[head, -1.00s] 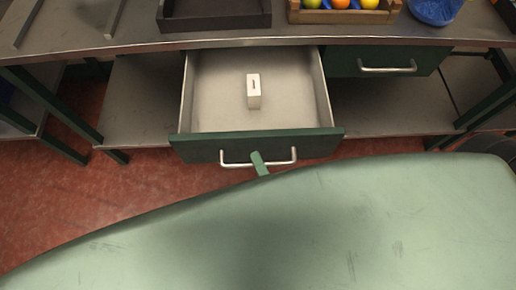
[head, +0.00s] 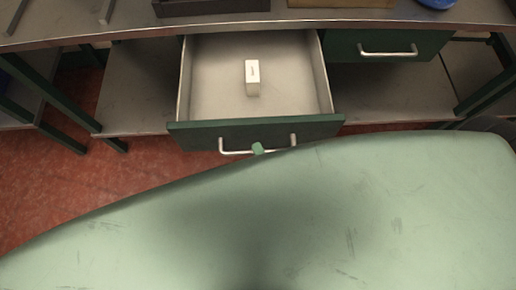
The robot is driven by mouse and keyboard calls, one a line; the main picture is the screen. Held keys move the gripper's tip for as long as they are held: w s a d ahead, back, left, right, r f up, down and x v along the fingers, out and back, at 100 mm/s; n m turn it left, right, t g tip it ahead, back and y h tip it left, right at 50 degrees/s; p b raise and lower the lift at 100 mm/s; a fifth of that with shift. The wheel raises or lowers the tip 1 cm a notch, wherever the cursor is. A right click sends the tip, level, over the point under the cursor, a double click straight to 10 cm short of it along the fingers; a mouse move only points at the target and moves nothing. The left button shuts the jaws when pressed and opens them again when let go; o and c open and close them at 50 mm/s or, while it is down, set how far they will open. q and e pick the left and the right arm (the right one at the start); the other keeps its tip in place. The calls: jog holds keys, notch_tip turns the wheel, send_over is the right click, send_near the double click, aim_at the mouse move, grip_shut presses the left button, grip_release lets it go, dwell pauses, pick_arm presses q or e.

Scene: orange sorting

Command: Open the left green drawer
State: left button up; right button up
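The left green drawer (head: 188,135) stands pulled well out from under the metal worktop, its pale interior in full view. A small white box (head: 252,78) with a dark mark stands inside it. The metal bar handle (head: 232,152) is on the drawer's front. A pale green fingertip of my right gripper (head: 258,149) shows at the middle of the handle bar, touching or very near it. The rest of that gripper is hidden behind a large pale green part of my own body, so its opening does not show. My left gripper is not in view.
A second green drawer (head: 380,44) to the right is closed. The worktop (head: 300,21) carries a dark tray (head: 210,6), a wooden crate (head: 340,3) and a blue item (head: 436,3), all cut by the top edge. Grey lower shelves flank the open drawer above a red floor.

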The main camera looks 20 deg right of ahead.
jog(key=b+v, duration=0.1)
jog(key=v, duration=0.5)
jog(key=shift+s, duration=0.3)
jog(key=shift+f, duration=0.1)
notch_tip(320, 180, down, 26)
jog(key=d+n+g+y, duration=0.2)
jog(key=n+g, duration=0.6)
jog(key=n, duration=0.3)
jog(key=s+d+f+n+g+h, duration=0.2)
jog(key=s+d+f+g, duration=0.3)
jog(key=f, duration=0.4)
jog(key=s+d+f+n+g+h, duration=0.2)
jog(key=s+d+f+n+g, duration=0.3)
jog(key=f, duration=0.5)
jog(key=s+d, duration=0.2)
jog(key=s, duration=0.1)
jog(key=shift+s+f+g+p, duration=0.2)
jog(key=shift+s+g+p, duration=0.15)
jog(key=shift+s+g, duration=0.05)
